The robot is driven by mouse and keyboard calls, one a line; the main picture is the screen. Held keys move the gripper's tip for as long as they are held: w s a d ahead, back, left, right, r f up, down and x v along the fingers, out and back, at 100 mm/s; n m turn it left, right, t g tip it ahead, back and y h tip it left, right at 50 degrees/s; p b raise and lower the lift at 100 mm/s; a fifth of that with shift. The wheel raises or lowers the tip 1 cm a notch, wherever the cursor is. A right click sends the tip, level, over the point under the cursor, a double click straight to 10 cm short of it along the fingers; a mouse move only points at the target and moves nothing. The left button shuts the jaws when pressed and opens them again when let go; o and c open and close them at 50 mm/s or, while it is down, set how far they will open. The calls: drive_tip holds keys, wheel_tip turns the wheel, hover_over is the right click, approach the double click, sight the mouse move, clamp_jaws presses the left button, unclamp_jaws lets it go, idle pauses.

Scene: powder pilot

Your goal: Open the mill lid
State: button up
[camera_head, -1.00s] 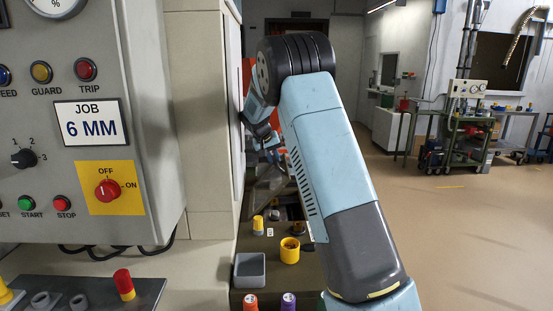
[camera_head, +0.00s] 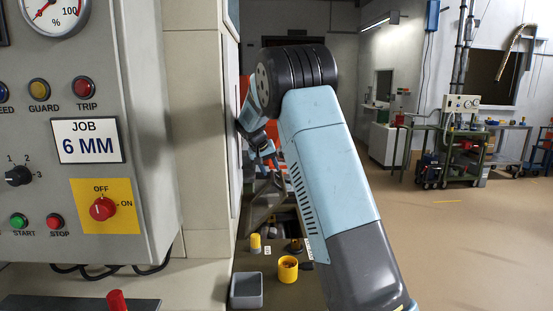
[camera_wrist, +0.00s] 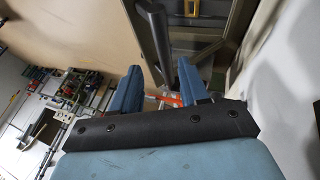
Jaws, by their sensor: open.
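My gripper (camera_head: 266,152) is at the far end of my arm, beside the pale cabinet wall. In the wrist view its two blue fingers (camera_wrist: 158,85) stand apart with nothing between them. A dark bar (camera_wrist: 152,32), perhaps a handle, runs beyond the fingertips, in front of a grey framed part (camera_wrist: 205,45) that may belong to the mill. I cannot tell whether the bar touches a finger. In the head view a grey sloped metal part (camera_head: 262,206) lies below the gripper. I cannot clearly make out the mill lid or whether it is open; my arm hides part of that area.
A control panel (camera_head: 150,165) with a red switch (camera_head: 102,208) stands at the left. A grey tray (camera_head: 246,303), a yellow cup (camera_head: 288,270) and a yellow-topped piece (camera_head: 255,242) are on the dark bench below. Open floor (camera_head: 455,245) lies to the right.

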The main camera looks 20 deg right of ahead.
drive_tip(key=s+r, duration=0.4)
drive_tip(key=r, duration=0.1)
drive_tip(key=shift+s+a+r, duration=0.1)
drive_tip(key=shift+s+r, duration=0.1)
drive_tip(key=s+r, duration=0.3)
drive_tip(key=s, duration=0.5)
drive_tip(key=shift+s+a+r, duration=0.2)
drive_tip(key=shift+s+r, duration=0.1)
drive_tip(key=shift+s, duration=0.05)
drive_tip(key=shift+c, duration=0.2)
